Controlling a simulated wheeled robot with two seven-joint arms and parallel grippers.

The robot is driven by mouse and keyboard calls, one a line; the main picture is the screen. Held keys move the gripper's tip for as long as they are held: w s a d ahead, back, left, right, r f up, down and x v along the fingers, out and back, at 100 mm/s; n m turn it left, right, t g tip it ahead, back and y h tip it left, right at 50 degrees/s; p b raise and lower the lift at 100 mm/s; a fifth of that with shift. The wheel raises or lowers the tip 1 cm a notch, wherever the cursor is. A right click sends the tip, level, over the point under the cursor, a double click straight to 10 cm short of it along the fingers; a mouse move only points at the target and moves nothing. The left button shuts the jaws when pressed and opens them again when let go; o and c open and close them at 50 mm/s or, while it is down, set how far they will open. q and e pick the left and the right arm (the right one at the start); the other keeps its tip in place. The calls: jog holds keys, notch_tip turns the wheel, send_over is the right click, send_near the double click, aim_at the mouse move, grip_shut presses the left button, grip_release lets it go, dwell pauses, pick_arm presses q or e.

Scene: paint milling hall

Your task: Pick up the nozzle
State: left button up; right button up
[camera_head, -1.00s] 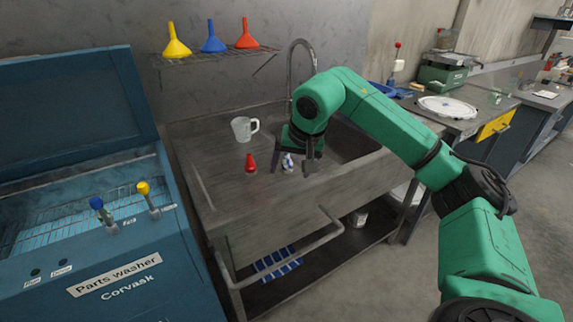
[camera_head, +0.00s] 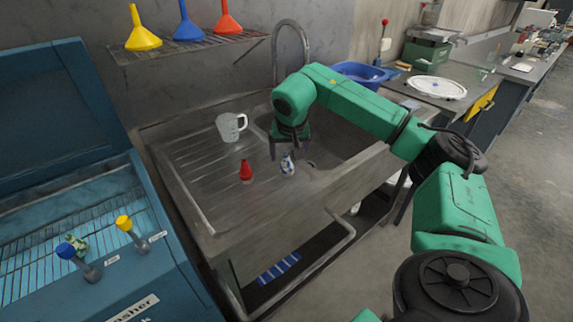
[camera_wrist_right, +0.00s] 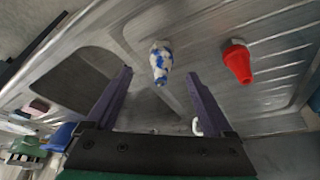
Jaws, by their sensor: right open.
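A white nozzle-like piece with blue patches (camera_head: 287,164) stands on the metal sink's drainboard; it also shows in the right wrist view (camera_wrist_right: 160,60). A red nozzle-like piece (camera_head: 246,170), with a wide collar and a tapered end, stands to its left; it shows at the right in the wrist view (camera_wrist_right: 238,62). I cannot tell which one is meant. My right gripper (camera_head: 289,148) is open and empty, pointing down over the white-and-blue piece. In the wrist view that piece lies ahead of the gap between the fingertips (camera_wrist_right: 159,74). My left gripper is not in view.
A clear measuring jug (camera_head: 230,127) stands behind the red piece. The sink tap (camera_head: 291,45) rises at the back. A shelf (camera_head: 190,47) holds yellow, blue and red funnels. The open blue parts washer (camera_head: 150,215) stands at left, and a blue basin (camera_head: 362,74) sits at right.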

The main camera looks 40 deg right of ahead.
aim_at(287, 159)
jog(key=p+x, duration=0.1)
jog(key=x, duration=0.5)
jog(key=shift+w+f+p, duration=0.1)
jog(key=shift+f+p, duration=0.25)
jog(key=shift+f, duration=0.25)
grip_shut()
jog(key=shift+w+r, duration=0.15)
jog(key=shift+r, duration=0.4)
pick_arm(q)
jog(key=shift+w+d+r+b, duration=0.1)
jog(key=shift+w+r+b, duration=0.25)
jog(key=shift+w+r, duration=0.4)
pick_arm(e)
notch_tip(287, 159, up, 19)
